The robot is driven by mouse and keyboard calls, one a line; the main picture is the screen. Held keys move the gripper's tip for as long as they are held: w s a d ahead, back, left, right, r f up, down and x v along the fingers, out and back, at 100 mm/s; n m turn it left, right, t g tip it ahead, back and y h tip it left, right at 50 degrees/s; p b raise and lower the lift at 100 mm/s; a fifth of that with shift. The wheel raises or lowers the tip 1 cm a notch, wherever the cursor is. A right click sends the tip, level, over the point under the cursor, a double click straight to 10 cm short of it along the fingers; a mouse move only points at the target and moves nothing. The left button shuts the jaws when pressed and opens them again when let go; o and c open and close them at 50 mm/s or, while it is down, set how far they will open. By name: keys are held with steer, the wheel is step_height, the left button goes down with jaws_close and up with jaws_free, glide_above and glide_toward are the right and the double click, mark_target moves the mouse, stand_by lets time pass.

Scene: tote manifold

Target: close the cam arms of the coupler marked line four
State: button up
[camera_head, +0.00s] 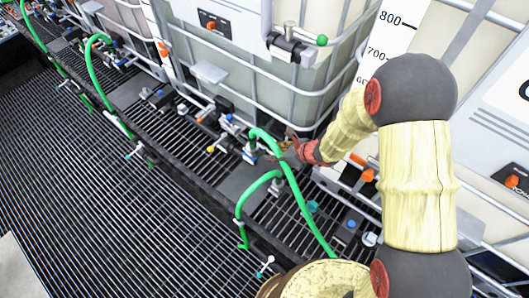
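My arm reaches across the right side of the view. My gripper (289,154) is small and dark beyond the red wrist, beside the upper end of a green hose (291,182) at the foot of the middle tote. A fitting (252,146) sits where this hose meets the tote outlet, just left of my gripper. I cannot tell whether gripper and fitting touch, nor whether the fingers are open. The line four marking is not readable, so I cannot tell which coupler carries it. The cam arms are too small to make out.
Large caged totes (240,85) stand along the back. A second green hose (262,180) loops close to the first, and another green hose (88,55) is farther left. Small fittings and valves lie along the dark ledge. The black grating (75,170) at the left is clear.

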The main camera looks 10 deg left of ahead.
mark_target(265, 151)
steer(key=shift+x, duration=3.15)
steer(key=shift+c, duration=0.7)
jaws_close()
steer(key=shift+p, duration=0.3)
